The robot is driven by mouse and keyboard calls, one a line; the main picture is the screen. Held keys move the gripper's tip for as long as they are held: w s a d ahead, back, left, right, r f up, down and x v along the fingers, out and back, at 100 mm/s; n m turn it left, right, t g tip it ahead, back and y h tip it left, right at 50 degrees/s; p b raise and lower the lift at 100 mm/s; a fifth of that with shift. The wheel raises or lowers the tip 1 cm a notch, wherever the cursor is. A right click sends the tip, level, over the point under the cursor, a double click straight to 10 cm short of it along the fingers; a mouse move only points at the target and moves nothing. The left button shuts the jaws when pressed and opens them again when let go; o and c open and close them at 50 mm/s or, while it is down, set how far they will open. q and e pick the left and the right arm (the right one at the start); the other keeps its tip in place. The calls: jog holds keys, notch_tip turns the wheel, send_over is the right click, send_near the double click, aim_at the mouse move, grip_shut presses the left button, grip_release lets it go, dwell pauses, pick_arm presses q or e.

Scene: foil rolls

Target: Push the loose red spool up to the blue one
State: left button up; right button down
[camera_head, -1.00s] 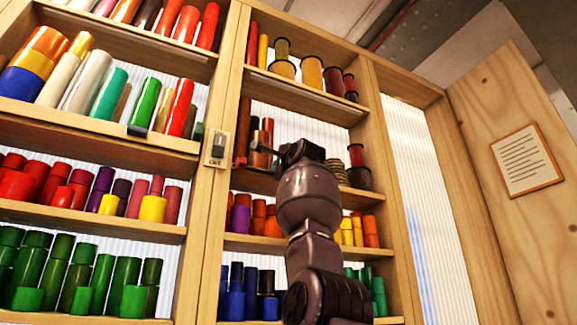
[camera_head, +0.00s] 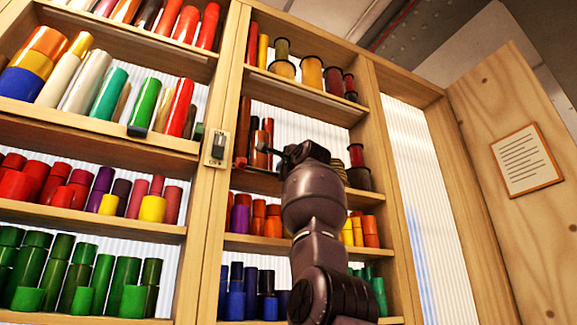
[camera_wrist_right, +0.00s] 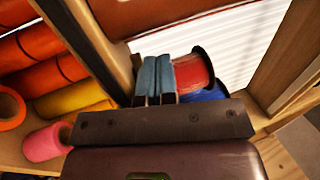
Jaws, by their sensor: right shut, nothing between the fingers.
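In the right wrist view, a red spool (camera_wrist_right: 190,72) with a dark flange lies just right of my right gripper (camera_wrist_right: 154,66). The grey-blue fingers are shut and empty, and their side is against or very close to the red spool; I cannot tell which. A blue spool (camera_wrist_right: 206,92) shows just beyond and below the red one, partly hidden by the gripper body. In the head view, my right gripper (camera_head: 268,150) reaches toward the middle shelf of the right bay. A small red thing (camera_head: 240,162) sits by the post there; I cannot tell whether it is that spool.
Copper rolls (camera_head: 258,148) stand behind the gripper. A red spool on a dark one (camera_head: 356,155) stands right of the arm. A wooden post (camera_head: 220,120) with a switch box (camera_head: 217,149) bounds the bay's left. Orange rolls (camera_wrist_right: 58,72) fill the wrist view's left.

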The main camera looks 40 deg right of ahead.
jog(key=shift+s+d, duration=0.25)
jog(key=shift+d, duration=0.55)
jog(key=shift+w+a, duration=0.1)
jog(key=shift+a, duration=0.1)
jog(key=shift+s, duration=0.25)
jog(key=shift+s+a+b, duration=0.2)
jog(key=shift+s+b, duration=0.3)
jog(key=shift+s, duration=0.15)
jog(key=shift+s+a+b, duration=0.25)
jog(key=shift+s+b, duration=0.2)
jog(key=shift+s, duration=0.2)
jog(key=shift+s+a+b, duration=0.2)
jog(key=shift+s+b, duration=0.3)
jog(key=shift+s, duration=0.15)
jog(key=shift+s, duration=0.1)
jog(key=shift+b+v, duration=1.95)
jog(key=shift+v, duration=0.45)
